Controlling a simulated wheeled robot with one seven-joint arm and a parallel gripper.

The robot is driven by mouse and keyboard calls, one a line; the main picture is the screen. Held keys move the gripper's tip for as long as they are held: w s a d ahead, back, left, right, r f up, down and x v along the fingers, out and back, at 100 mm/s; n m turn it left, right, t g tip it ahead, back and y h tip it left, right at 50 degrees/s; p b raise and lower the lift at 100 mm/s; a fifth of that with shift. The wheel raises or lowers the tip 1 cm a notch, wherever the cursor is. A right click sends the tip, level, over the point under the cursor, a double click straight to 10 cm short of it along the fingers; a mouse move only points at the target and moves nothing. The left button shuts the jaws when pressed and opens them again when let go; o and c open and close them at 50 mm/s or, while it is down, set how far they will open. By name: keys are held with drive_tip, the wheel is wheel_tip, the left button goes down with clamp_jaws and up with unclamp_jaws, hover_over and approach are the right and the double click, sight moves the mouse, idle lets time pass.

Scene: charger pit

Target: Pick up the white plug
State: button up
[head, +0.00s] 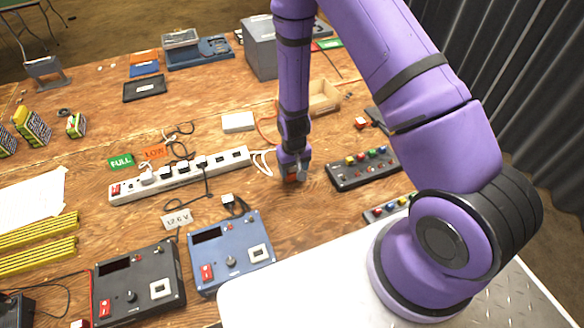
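A long white power strip (225,163) lies on the wooden table, left of my gripper. A rounded white plug (147,178) sits on it near its left end, beside the red switch. Several dark plugs (184,167) with black cords sit further along the strip. A small white block (228,199), possibly another plug, lies on the table between the strip and the blue box, by a dark cord. My gripper (293,178) points down just right of the strip's right end, apart from both white pieces. Its fingers are small and dark, and their opening is unclear.
A blue control box (230,247) and a black one (137,285) stand at the front. A black button panel (362,168) is right of my gripper. An orange LOW card (155,152) and a green FULL card (121,161) lie behind the strip. White cord loops at the strip's right end.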

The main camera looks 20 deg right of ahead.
drive_tip(key=c, duration=0.9)
drive_tip(key=shift+o, duration=0.2)
drive_tip(key=shift+r, duration=0.2)
